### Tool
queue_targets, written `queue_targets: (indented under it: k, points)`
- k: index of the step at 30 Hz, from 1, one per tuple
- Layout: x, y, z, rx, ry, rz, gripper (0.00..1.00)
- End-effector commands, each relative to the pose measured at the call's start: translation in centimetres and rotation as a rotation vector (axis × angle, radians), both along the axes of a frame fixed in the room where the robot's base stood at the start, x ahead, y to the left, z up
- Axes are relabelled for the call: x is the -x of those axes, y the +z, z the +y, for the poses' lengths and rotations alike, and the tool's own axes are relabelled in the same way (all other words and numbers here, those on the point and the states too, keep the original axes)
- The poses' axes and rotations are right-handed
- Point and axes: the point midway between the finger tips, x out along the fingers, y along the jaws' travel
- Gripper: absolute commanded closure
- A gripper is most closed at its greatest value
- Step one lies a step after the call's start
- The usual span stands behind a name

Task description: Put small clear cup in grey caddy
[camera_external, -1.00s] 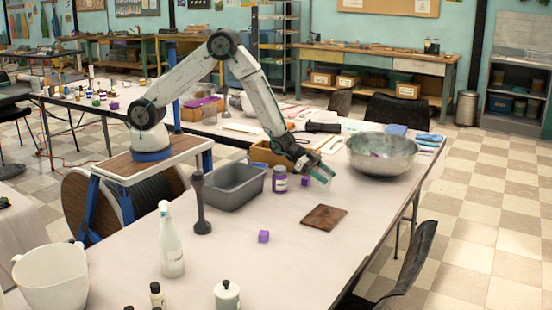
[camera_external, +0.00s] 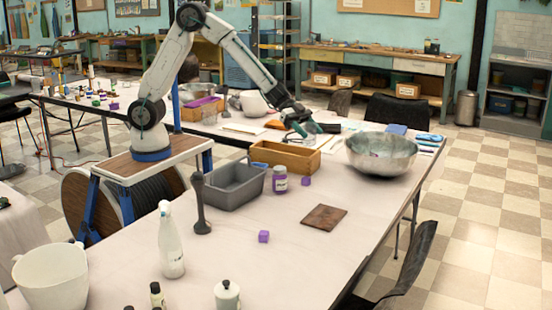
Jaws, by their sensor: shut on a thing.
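The grey caddy (camera_external: 232,203) is an open rectangular bin on the left-middle of the table, and its inside looks empty. My gripper (camera_external: 303,134) is raised over the far part of the table, above and behind the wooden box, to the right of the caddy. It is shut on the small clear cup, which is very faint between the fingers and hard to make out against the background. The gripper and cup are apart from the caddy.
A wooden box (camera_external: 285,153) stands right behind the caddy. A purple-labelled jar (camera_external: 280,180), purple cubes (camera_external: 264,236), a dark plunger-like tool (camera_external: 201,205) and a spray bottle (camera_external: 171,243) stand nearby. A metal bowl (camera_external: 381,160) sits at right, beyond a brown square (camera_external: 323,217).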

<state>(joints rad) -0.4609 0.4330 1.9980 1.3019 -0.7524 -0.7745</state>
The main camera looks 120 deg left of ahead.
Motion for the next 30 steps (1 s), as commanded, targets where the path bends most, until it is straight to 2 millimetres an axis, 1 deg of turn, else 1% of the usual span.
queue_targets:
  k: [1,2,3,4,5,6,8,9,12,15,18,21,23,30]
  points:
    - [1.5,1.2,-1.6,-0.002,-0.089,-0.003,0.67]
    - [2.5,1.7,-2.7,-0.002,-0.15,-0.003,0.67]
    - [4.1,2.1,-4.3,0.0,-0.237,-0.002,0.67]
    - [5.3,2.5,-5.4,-0.001,-0.301,-0.001,0.67]
    - [6.6,2.6,-6.5,0.001,-0.363,0.0,0.67]
    - [8.3,2.8,-7.9,0.001,-0.445,0.001,0.67]
    - [10.9,2.8,-9.7,0.002,-0.562,0.001,0.67]
    - [12.7,2.8,-10.7,0.002,-0.633,0.002,0.67]
    - [16.7,2.4,-12.7,0.003,-0.79,0.002,0.67]
    - [19.9,2.0,-14.0,0.003,-0.909,0.002,0.67]
    - [22.0,1.6,-14.7,0.003,-0.987,0.001,0.67]
    - [23.1,1.4,-15.0,0.001,-1.031,0.0,0.67]
    - [23.4,1.0,-15.1,0.001,-1.041,0.0,0.67]
    - [23.3,-2.5,-15.1,0.003,-1.035,0.003,0.67]
